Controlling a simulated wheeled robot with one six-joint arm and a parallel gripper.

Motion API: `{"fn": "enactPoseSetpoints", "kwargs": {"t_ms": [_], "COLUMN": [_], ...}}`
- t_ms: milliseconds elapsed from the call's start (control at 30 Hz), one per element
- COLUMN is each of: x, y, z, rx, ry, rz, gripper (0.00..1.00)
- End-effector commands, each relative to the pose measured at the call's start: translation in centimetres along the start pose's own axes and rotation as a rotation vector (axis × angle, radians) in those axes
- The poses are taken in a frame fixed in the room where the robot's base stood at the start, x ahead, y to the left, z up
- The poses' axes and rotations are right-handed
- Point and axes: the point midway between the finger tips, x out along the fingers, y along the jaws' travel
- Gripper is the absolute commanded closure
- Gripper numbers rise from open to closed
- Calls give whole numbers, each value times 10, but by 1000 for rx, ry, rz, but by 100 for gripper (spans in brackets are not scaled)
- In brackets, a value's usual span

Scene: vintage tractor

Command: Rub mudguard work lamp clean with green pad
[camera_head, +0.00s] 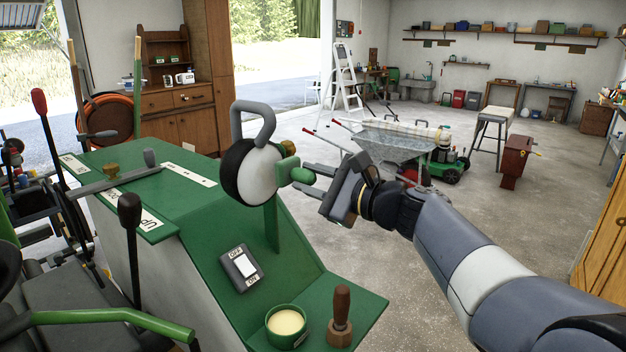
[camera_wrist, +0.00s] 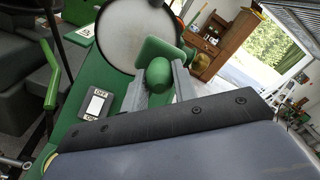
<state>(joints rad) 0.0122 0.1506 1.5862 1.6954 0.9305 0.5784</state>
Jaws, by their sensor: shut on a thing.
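The work lamp (camera_head: 261,177) stands on a green post on the tractor's green mudguard (camera_head: 165,172). It has a round pale lens, a black rim and a grey loop handle on top. My gripper (camera_head: 303,180) is at the right of the lens, shut on the green pad (camera_head: 288,169) by its rounded green grip. In the wrist view the fingers (camera_wrist: 160,80) hold the green pad (camera_wrist: 164,52) in front of the pale lens (camera_wrist: 133,38), over its right edge. I cannot tell whether pad and lens touch. The lens looks dull and greyish in the wrist view.
Below the lamp, a switch plate (camera_head: 241,267) marked OFF and ON, a green tin (camera_head: 287,326) with pale contents and a wooden-handled tool (camera_head: 340,318) sit on the mudguard. Floor right of the mudguard is open; a wheelbarrow (camera_head: 398,146) stands farther back.

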Motion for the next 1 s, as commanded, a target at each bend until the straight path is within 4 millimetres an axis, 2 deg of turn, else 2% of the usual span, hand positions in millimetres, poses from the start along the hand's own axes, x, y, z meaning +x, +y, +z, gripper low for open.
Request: {"fn": "enactPoseSetpoints", "kwargs": {"t_ms": [1000], "x": [20], "y": [0], "z": [0], "rx": [0], "ry": [-1], "rz": [0], "gripper": [100]}}
